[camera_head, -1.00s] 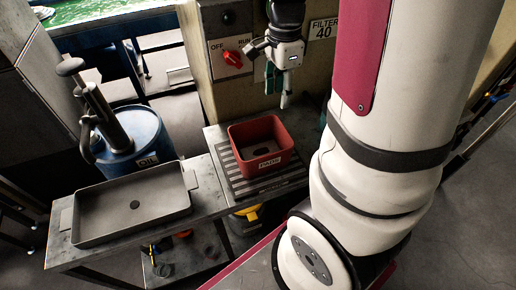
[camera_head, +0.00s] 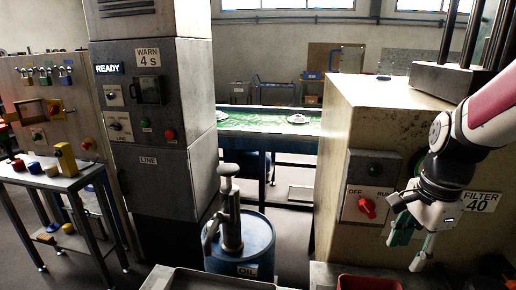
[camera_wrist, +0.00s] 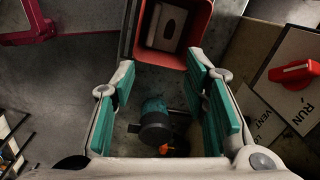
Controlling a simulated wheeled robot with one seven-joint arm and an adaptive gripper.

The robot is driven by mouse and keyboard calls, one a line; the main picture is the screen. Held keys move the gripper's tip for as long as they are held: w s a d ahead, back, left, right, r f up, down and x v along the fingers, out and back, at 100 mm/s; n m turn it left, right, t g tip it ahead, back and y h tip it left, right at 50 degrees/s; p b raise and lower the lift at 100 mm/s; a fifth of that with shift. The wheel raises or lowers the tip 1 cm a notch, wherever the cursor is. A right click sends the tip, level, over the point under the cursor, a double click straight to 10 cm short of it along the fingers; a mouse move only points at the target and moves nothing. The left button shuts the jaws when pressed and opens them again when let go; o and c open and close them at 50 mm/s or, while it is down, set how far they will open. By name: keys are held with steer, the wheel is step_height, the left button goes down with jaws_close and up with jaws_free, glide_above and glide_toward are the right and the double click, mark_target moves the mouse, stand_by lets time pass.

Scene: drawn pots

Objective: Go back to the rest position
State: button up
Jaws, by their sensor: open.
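My gripper (camera_head: 411,243) hangs at the right of the head view, in front of the beige cabinet between its red switch and the FILTER 40 label. Its teal-padded fingers are apart. In the wrist view my gripper (camera_wrist: 161,88) is spread wide with nothing held between the pads. A teal and black object (camera_wrist: 155,120) shows beyond the gap, apart from the fingers. The red bin (camera_wrist: 149,57) is ahead of the fingertips, with a pale shape inside that I cannot make out. In the head view only the bin's rim (camera_head: 368,282) shows at the bottom edge.
The beige cabinet (camera_head: 340,120) with its red OFF/RUN switch (camera_head: 367,207) stands close beside my gripper. A blue oil drum (camera_head: 240,250) with a pump is at the bottom centre. A grey control cabinet (camera_head: 150,190) and a side table (camera_head: 65,180) stand left.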

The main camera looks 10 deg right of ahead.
steer(key=s+a+r+n+t, duration=0.2)
steer(key=s+a+r+n, duration=0.2)
steer(key=a+n, duration=0.3)
steer(key=s+a+r+n+t, duration=0.2)
steer(key=s+a+r+n, duration=0.3)
steer(key=n, duration=0.6)
steer(key=shift+s+a+r+t, duration=0.2)
steer(key=shift+a+r+t, duration=0.2)
steer(key=shift+a, duration=0.7)
